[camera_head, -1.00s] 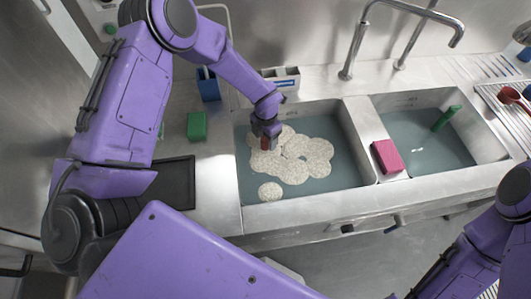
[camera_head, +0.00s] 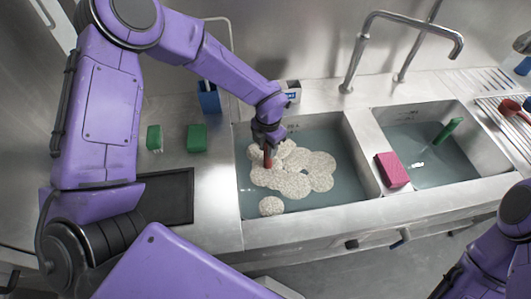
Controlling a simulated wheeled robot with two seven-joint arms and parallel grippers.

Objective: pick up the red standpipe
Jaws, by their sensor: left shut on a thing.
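The red standpipe (camera_head: 267,157) is a short red upright tube in the left sink basin (camera_head: 345,185), among pale foam (camera_head: 293,182) on the water. My left gripper (camera_head: 267,146) is over the basin, pointing down, and is shut on the upper part of the standpipe. The lower end of the standpipe meets the foam, so I cannot tell how far it reaches below. My right arm shows at the lower right edge, but its gripper is out of the frame.
A pink block (camera_head: 392,170) sits on the divider beside the right basin (camera_head: 425,160), which holds a green object (camera_head: 448,130). Green blocks (camera_head: 197,138) and a dark tray (camera_head: 168,196) lie on the left counter. Taps (camera_head: 358,50) rise behind the basins.

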